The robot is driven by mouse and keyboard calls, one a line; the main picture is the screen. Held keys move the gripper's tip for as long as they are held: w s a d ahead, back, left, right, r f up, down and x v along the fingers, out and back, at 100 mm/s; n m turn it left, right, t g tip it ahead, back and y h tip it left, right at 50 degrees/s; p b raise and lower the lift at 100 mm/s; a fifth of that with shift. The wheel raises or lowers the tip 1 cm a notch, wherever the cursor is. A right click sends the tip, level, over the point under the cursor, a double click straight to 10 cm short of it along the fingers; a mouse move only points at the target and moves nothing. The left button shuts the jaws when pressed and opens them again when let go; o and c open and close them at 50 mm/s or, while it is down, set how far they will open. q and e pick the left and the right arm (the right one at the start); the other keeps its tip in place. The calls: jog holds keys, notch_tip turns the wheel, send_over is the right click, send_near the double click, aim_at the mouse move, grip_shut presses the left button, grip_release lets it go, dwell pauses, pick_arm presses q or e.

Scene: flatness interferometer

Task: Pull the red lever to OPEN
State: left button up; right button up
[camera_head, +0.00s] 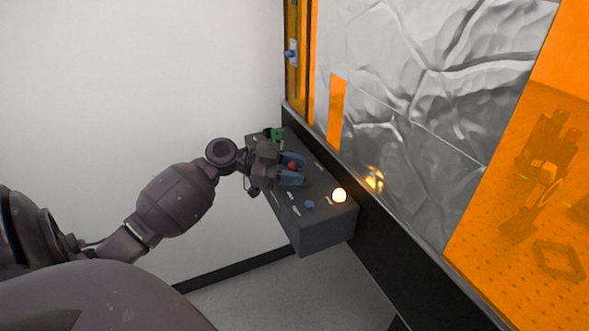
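A dark grey control box (318,222) stands against the wall panel, right of centre. The red lever's knob (292,166) shows on its top face, between the two blue-tipped fingers of my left gripper (291,171). The fingers are spread with the red knob between them; I cannot tell whether they touch it. The gripper hides the lever's base and nearby labels, and the label text is too small to read. My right gripper is not in view.
The box also carries a green part (277,134) at its far end, a blue knob (309,205) and a glowing lamp (340,195). Orange windows (530,190) and a crumpled silver sheet (420,90) lie to the right. The floor (275,290) in front is clear.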

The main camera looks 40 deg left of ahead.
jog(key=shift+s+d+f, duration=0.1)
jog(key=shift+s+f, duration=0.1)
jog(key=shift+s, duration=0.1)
pick_arm(q)
jog(key=shift+s+a, duration=0.25)
jog(key=shift+a, duration=0.05)
jog(key=v, duration=1)
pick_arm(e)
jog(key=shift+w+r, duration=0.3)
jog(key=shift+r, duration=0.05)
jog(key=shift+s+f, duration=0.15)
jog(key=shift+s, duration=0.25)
